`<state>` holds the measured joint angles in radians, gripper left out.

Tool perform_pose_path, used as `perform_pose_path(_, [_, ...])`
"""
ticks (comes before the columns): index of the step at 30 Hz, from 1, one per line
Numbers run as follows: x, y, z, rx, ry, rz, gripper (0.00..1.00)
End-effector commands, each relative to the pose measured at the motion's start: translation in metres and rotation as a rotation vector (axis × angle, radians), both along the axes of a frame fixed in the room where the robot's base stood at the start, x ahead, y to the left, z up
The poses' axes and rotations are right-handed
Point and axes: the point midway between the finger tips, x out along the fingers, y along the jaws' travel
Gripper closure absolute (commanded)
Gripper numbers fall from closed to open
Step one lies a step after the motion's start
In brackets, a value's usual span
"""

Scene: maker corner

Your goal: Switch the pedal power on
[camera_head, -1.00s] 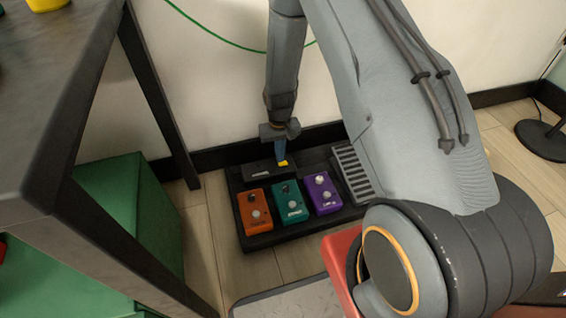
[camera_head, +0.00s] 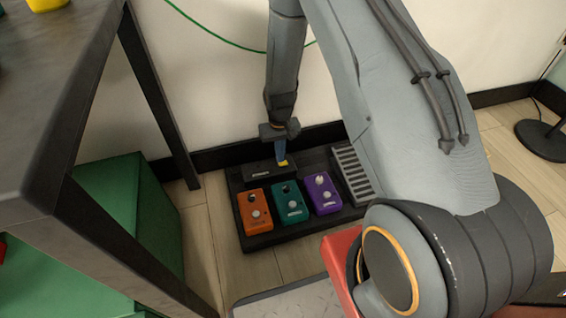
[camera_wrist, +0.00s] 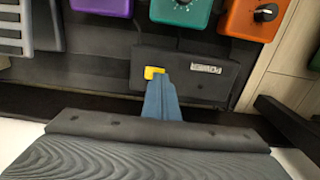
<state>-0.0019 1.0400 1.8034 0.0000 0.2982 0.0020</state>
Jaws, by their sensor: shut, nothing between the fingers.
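The black pedalboard (camera_head: 262,241) lies on the floor against the wall, with orange (camera_head: 255,212), teal (camera_head: 290,203) and purple (camera_head: 323,194) pedals on it. A black power box (camera_head: 258,172) sits at the board's back. It also shows in the wrist view (camera_wrist: 198,88), with a pale label and a yellow switch (camera_wrist: 153,72). My gripper (camera_head: 281,158) points down over this box, its blue fingers closed together and empty. In the wrist view the fingertips (camera_wrist: 160,80) are right at the yellow switch and cover part of it. Whether they touch it, I cannot tell.
A grey ribbed pedal (camera_head: 352,172) sits at the board's right end. A dark table (camera_head: 60,110) and green boxes (camera_head: 150,215) stand at left. The wall and black skirting are close behind the board. A round black stand base (camera_head: 543,140) is at far right.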

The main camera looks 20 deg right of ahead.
Motion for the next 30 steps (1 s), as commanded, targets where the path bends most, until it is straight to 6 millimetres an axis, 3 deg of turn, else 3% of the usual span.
perform_pose_path(30, [0.0002,0.0001,-0.0058,0.000,0.000,0.000,1.00])
